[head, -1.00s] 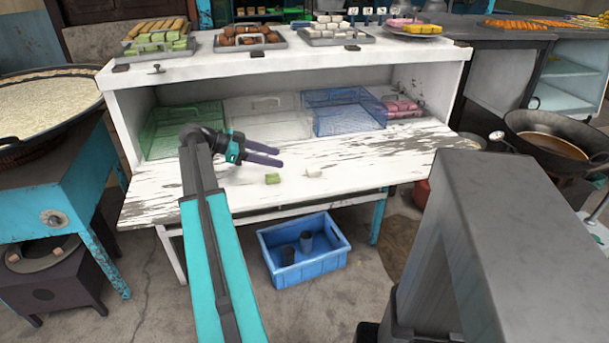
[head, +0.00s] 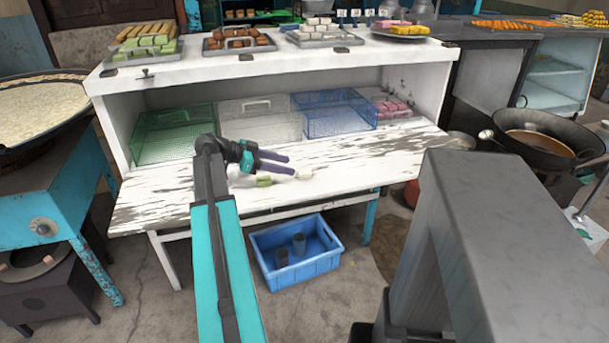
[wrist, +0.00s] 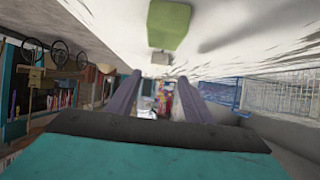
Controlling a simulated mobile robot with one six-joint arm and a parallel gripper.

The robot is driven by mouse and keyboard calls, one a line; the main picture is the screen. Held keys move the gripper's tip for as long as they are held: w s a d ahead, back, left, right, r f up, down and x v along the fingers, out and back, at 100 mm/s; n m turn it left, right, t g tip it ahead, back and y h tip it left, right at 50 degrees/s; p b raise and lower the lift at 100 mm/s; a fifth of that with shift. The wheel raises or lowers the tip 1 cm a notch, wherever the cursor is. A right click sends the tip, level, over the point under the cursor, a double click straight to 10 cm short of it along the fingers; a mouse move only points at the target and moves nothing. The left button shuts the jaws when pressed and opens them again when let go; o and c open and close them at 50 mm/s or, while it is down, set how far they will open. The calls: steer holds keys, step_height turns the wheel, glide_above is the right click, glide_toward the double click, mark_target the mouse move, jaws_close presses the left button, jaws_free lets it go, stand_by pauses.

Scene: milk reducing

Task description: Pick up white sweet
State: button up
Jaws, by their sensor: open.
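The white sweet (head: 304,173) lies on the worn white lower tabletop (head: 335,172), right of the green sweet (head: 264,181). My gripper (head: 291,165) is open, its two purple fingers pointing right. Its tips are just left of the white sweet in the picture; whether they touch it I cannot tell. In the wrist view, the picture is upside down. The green sweet (wrist: 168,25) is large at the top, and the white sweet (wrist: 161,58) shows small below it, centred between the fingers (wrist: 160,84). Nothing is between the fingers.
Green (head: 165,146), clear (head: 265,127) and blue (head: 340,118) baskets and a tray of pink sweets (head: 390,104) stand at the back under the upper shelf (head: 270,68). A blue crate (head: 297,262) with dark cups is on the floor below. A wok (head: 545,140) is at right.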

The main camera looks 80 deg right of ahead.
mark_target(306, 171)
steer(key=shift+s+d+f, duration=0.25)
steer(key=shift+s+f, duration=0.05)
steer(key=shift+s, duration=0.3)
steer(key=shift+s, duration=0.1)
steer(key=shift+a+x, duration=0.2)
steer(key=shift+x, duration=2.3)
steer(key=shift+f, duration=0.15)
steer(key=c, duration=1.1)
steer(key=shift+r, duration=1.25)
steer(key=a, duration=0.5)
steer(key=a+r, duration=0.1)
steer(key=a, duration=0.4)
steer(key=a+r, duration=0.1)
steer(key=a, duration=0.5)
steer(key=shift+r+b, duration=0.25)
steer(key=shift+b, duration=0.05)
